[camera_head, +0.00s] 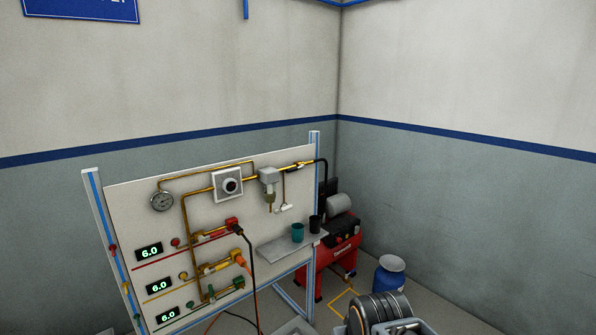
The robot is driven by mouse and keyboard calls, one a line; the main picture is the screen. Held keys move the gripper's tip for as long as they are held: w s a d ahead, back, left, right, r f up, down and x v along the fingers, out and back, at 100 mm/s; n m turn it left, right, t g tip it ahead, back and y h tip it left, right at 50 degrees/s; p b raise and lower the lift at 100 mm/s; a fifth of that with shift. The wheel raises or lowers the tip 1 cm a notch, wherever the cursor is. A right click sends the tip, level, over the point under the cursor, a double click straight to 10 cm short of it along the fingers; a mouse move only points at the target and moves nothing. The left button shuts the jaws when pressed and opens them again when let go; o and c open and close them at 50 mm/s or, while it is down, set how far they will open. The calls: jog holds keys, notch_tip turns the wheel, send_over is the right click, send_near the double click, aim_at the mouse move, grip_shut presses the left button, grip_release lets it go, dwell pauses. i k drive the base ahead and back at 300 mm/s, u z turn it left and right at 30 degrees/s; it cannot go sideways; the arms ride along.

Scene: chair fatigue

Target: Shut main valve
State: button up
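A white panel (125,197) on a blue-edged frame carries brass piping. No label marks the main valve, so I cannot tell which fitting it is. A round dark knob on a white square plate (229,185) sits on the upper pipe. To its right are a grey filter-like unit (268,176) and a yellow fitting (293,166), where a black hose joins. My gripper's fingers do not show.
A gauge (162,201) and three displays reading 6.0 (149,252) are on the panel. A red compressor (341,243) and a blue container (390,275) stand right. A dark banded cylinder, possibly mine, fills the bottom right.

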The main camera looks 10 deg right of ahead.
aim_at(295, 169)
jog(key=k, duration=0.6)
jog(key=z, duration=0.6)
jog(key=i, duration=1.65)
jog(key=u, duration=1.15)
jog(key=i, duration=0.6)
jog(key=u, duration=0.7)
